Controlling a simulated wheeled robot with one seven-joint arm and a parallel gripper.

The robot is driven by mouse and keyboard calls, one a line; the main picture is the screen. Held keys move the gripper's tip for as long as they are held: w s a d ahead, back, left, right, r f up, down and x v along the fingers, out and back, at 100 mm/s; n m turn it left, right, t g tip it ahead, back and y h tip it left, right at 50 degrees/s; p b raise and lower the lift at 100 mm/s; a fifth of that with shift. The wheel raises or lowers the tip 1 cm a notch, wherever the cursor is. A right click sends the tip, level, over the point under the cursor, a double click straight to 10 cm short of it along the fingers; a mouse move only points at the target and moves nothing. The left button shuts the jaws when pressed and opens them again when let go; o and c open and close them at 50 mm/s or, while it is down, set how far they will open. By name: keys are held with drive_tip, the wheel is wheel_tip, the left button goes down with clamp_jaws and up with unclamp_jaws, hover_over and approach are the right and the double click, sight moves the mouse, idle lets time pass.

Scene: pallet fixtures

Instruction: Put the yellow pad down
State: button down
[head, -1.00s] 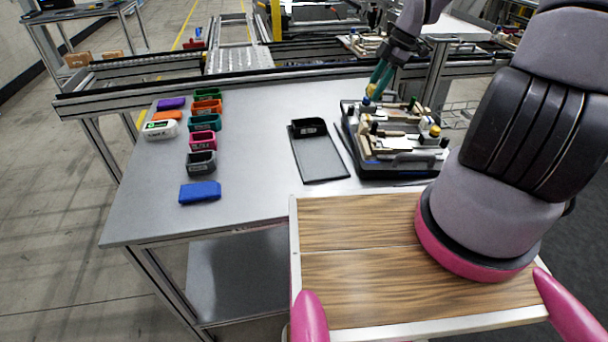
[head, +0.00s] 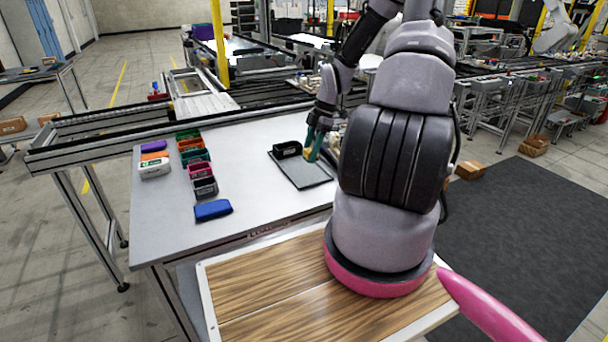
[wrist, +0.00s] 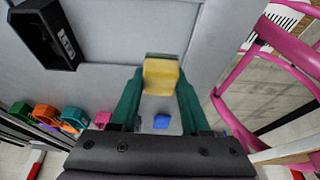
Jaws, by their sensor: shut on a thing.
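My gripper (head: 314,146) hangs over the dark grey tray (head: 313,180) on the table. In the wrist view its green fingers (wrist: 158,92) are shut on the yellow pad (wrist: 161,76). The pad is a small yellow block held between the fingertips. The tray's black open holder (head: 287,149) stands at its back left; it also shows in the wrist view (wrist: 47,35), left of the pad and apart from it. I cannot tell how high the pad is above the tray. In the head view the fingers largely hide the pad.
Several coloured cases stand in rows on the left of the grey table (head: 255,200), with a blue one (head: 212,210) nearest. The fixture is mostly hidden behind my arm. The table between the cases and the tray is clear. A conveyor frame runs behind.

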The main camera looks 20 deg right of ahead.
sight(307, 177)
drive_tip(key=shift+f, duration=3.1)
drive_tip(key=shift+f, duration=0.1)
drive_tip(key=shift+c, duration=1.9)
unclamp_jaws()
